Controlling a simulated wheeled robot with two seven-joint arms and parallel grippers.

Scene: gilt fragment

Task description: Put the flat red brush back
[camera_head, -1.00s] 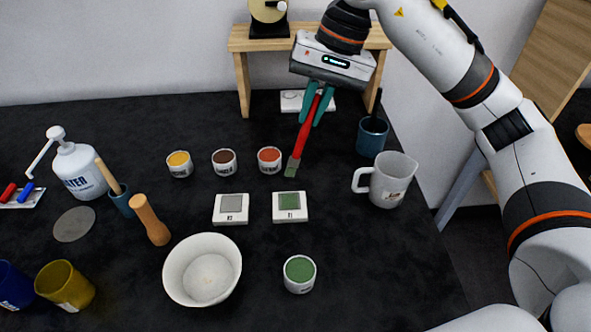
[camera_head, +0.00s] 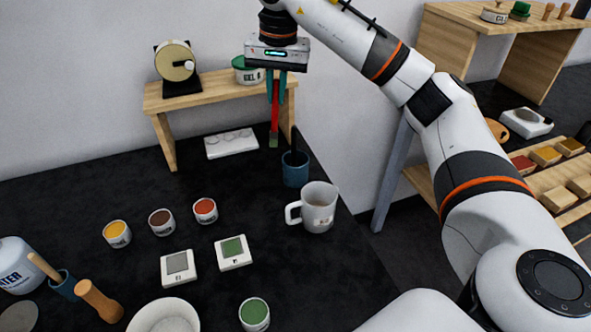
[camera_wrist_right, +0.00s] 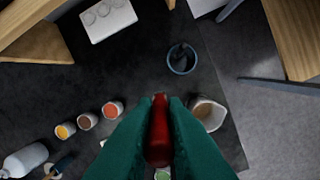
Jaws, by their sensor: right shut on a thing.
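My right gripper (camera_head: 276,88) is shut on the flat red brush (camera_head: 274,118), which hangs upright with its greenish flat bristle end down. In the head view the brush tip shows just left of the blue cup (camera_head: 295,176), seemingly above and behind it. A dark handle stands in that cup. In the right wrist view the teal fingers (camera_wrist_right: 161,108) grip the red handle (camera_wrist_right: 158,140), and the blue cup (camera_wrist_right: 183,70) lies ahead of them, apart. My left gripper is not in view.
A white mug (camera_head: 318,212) stands close in front of the blue cup. A wooden shelf (camera_head: 210,96) with a green-topped tin (camera_head: 246,74) stands behind, a white palette (camera_head: 232,144) below it. Small paint pots (camera_head: 205,213) and a white bowl (camera_head: 163,317) are at the front left.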

